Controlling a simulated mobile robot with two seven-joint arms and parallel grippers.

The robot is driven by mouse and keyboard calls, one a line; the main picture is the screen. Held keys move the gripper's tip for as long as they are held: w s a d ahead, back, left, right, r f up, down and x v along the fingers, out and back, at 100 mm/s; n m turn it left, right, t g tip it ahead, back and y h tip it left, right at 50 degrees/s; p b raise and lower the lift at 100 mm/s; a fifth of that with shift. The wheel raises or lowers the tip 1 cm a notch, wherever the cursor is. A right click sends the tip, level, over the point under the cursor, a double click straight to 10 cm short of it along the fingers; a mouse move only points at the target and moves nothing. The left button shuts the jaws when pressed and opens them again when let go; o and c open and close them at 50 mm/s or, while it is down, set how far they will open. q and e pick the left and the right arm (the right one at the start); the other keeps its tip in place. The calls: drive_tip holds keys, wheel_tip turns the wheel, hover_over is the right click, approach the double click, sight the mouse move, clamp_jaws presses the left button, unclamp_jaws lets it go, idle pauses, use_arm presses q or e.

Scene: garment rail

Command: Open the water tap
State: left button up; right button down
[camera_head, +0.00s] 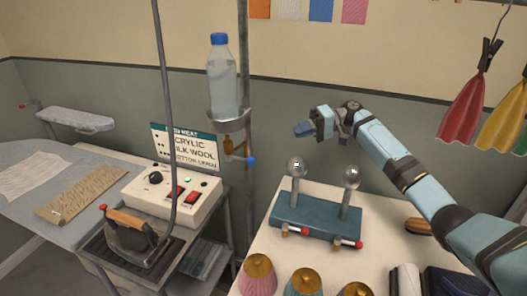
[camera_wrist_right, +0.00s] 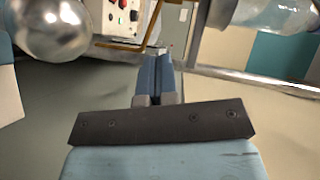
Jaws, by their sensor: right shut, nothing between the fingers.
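The water tap (camera_head: 232,148) is a brass fitting with a blue-tipped handle (camera_head: 251,160). It hangs under a ring holder (camera_head: 229,120) that carries an upright, blue-capped water bottle (camera_head: 222,85). My right gripper (camera_head: 299,130) is shut and empty, pointing left, to the right of the tap and apart from it. In the right wrist view its closed blue fingers (camera_wrist_right: 160,75) show in the middle, with part of a clear bottle (camera_wrist_right: 275,12) at upper right. I cannot clearly make out the tap handle there. My left gripper is not in view.
A blue stand (camera_head: 316,222) with two steel balls and red-tipped taps stands below my right gripper; one ball (camera_wrist_right: 50,25) shows close in the wrist view. A vertical pole (camera_head: 246,200) stands by the tap. An iron (camera_head: 130,236) and control box (camera_head: 172,195) are left.

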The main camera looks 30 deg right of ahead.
drive_tip(key=p, duration=0.3)
approach(240, 159)
drive_tip(key=w, duration=0.3)
drive_tip(key=a, duration=0.1)
drive_tip(key=s+a+p, duration=0.1)
drive_tip(key=a+f, duration=0.1)
drive_tip(key=shift+s+a, duration=0.25)
drive_tip(key=shift+s, duration=0.15)
drive_tip(key=shift+a, duration=0.1)
